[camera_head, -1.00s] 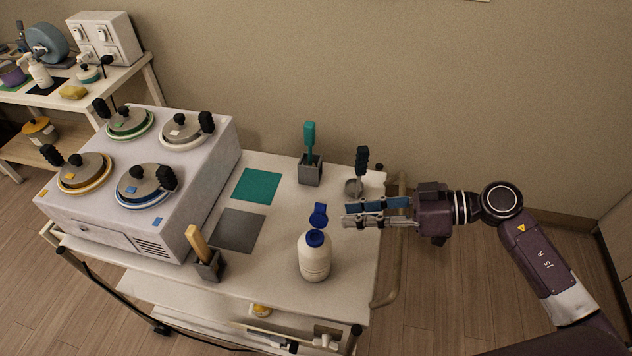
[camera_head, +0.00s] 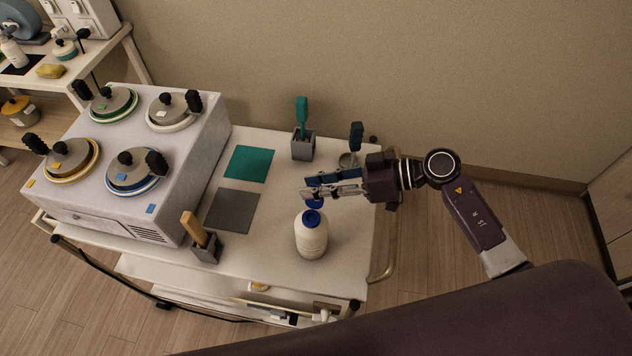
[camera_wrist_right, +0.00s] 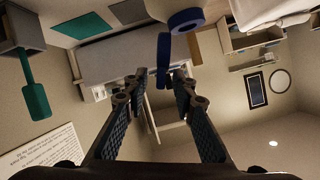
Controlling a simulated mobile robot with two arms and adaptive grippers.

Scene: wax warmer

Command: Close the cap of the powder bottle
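The white powder bottle (camera_head: 311,238) stands upright near the front right of the cart top. Its blue cap (camera_head: 315,204) is flipped up at the back of the blue neck ring, and my fingers partly hide it in the head view. In the right wrist view the raised lid (camera_wrist_right: 163,60) shows edge-on near the fingertips, with the blue ring and white bottle (camera_wrist_right: 262,12) at the top. My right gripper (camera_head: 308,188) is at the lid's height, fingers pointing left; its fingers (camera_wrist_right: 157,78) are apart with nothing held. I cannot tell whether they touch the lid. My left gripper is out of view.
The wax warmer (camera_head: 190,150) with several lidded pots fills the cart's left. A grey holder with a green spatula (camera_head: 302,110) stands behind; another holder with a wooden-coloured tool (camera_head: 196,230) stands front left. Green and grey mats (camera_head: 235,208) lie flat between.

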